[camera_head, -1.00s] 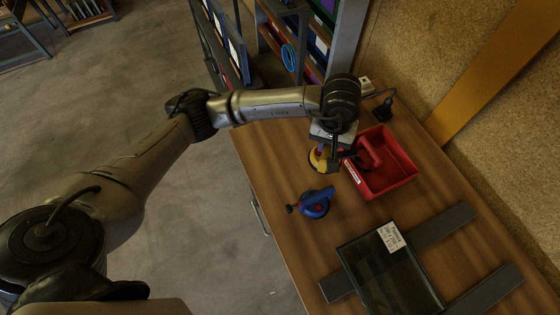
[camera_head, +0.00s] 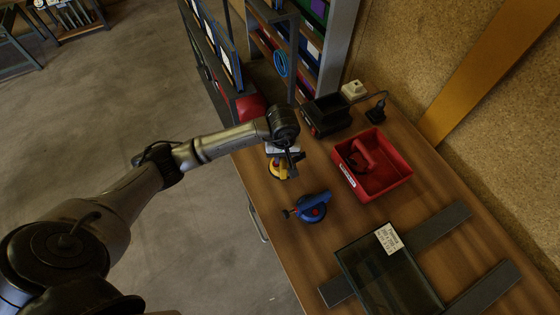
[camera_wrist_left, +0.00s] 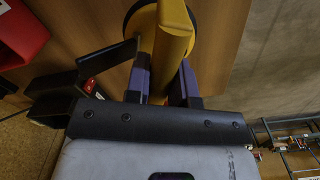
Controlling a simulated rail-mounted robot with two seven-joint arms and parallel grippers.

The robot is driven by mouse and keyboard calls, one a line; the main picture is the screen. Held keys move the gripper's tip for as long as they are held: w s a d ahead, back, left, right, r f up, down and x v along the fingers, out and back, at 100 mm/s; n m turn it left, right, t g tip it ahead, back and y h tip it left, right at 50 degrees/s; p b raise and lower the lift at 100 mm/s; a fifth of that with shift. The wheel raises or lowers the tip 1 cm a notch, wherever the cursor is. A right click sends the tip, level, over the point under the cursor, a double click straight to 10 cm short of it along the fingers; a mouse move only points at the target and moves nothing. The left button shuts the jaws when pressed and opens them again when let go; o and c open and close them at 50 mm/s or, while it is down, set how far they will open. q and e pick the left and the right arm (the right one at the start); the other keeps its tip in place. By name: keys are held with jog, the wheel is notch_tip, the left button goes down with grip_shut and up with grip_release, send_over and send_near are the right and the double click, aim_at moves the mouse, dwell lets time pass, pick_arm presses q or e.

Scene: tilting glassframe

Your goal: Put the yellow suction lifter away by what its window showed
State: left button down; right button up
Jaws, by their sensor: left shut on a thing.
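My left gripper (camera_head: 285,158) is shut on the handle of the yellow suction lifter (camera_head: 276,170), near the table's left edge. In the left wrist view the yellow handle (camera_wrist_left: 172,38) sits between the two fingers (camera_wrist_left: 162,84), with part of a dark round pad beyond it. I cannot tell whether the pad touches the table. The lifter's window cannot be made out. A blue suction lifter (camera_head: 312,208) stands nearer on the table. My right gripper is not in view.
A black open-topped box (camera_head: 326,116) stands behind, beside a white wall-plug block (camera_head: 353,90). A glass pane (camera_head: 385,275) with a paper label lies across grey bars (camera_head: 445,225) at the front. A shelf rack (camera_head: 315,45) stands beyond the table. Bare wood lies between lifter and bin.

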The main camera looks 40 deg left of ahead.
pick_arm(q)
jog(key=shift+s+a+f, duration=0.1)
jog(key=shift+a+f, duration=0.1)
jog(key=shift+a, duration=0.25)
jog(key=shift+f, duration=2.05)
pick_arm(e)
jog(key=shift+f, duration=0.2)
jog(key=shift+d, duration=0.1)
pick_arm(q)
jog(key=shift+f+b, duration=0.15)
jog(key=shift+b, duration=0.2)
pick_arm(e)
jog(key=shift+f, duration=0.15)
pick_arm(q)
jog(key=c, duration=1)
grip_release()
